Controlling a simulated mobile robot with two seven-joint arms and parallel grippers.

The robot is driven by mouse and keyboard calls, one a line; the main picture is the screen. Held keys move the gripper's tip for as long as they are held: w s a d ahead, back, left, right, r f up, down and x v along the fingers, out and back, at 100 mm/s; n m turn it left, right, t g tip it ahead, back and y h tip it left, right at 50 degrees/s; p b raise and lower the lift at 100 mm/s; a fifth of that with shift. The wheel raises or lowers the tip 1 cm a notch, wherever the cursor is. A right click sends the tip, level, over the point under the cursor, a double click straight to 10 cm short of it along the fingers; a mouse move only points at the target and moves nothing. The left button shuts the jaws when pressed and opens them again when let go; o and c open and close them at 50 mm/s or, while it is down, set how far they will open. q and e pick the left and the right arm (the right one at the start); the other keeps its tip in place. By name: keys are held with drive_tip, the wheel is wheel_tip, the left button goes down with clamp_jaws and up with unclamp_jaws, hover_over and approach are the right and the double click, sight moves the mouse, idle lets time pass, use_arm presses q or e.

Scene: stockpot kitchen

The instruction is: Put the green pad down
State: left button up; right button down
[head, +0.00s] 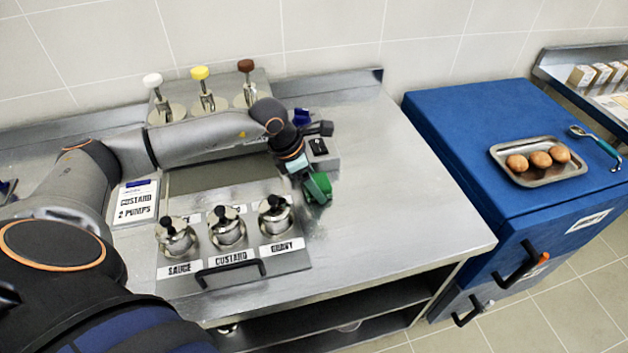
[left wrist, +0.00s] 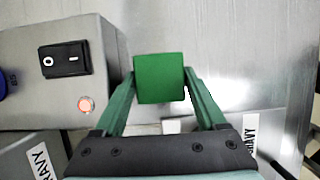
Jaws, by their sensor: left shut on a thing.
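The green pad (left wrist: 159,78) is a small square block, held between the fingertips of my left gripper (left wrist: 160,85) in the left wrist view. In the head view the green pad (head: 319,187) shows at the end of my left arm, just right of the pump unit's back right part. My left gripper (head: 305,178) is shut on it. Bare steel counter (head: 400,190) lies beyond and to the right of the pad. Whether the pad touches the counter I cannot tell. My right gripper is not in view.
A grey box with a power switch (left wrist: 66,60) and a lit red lamp stands close left of the gripper. The pump unit labelled sauce, custard and gravy (head: 232,255) is nearby. A blue cabinet (head: 450,130) holds a tray (head: 530,182) with brown round items.

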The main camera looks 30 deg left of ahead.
use_arm(q)
drive_tip(key=shift+f, duration=0.2)
drive_tip(key=o, duration=1.2)
drive_tip(key=shift+r, duration=0.1)
drive_tip(key=shift+r, duration=0.1)
drive_tip(key=shift+a+r, duration=0.1)
drive_tip(key=shift+r, duration=0.1)
drive_tip(key=v, duration=1.1)
drive_tip(key=shift+s+r+b, duration=0.2)
drive_tip(key=shift+r+b, duration=0.1)
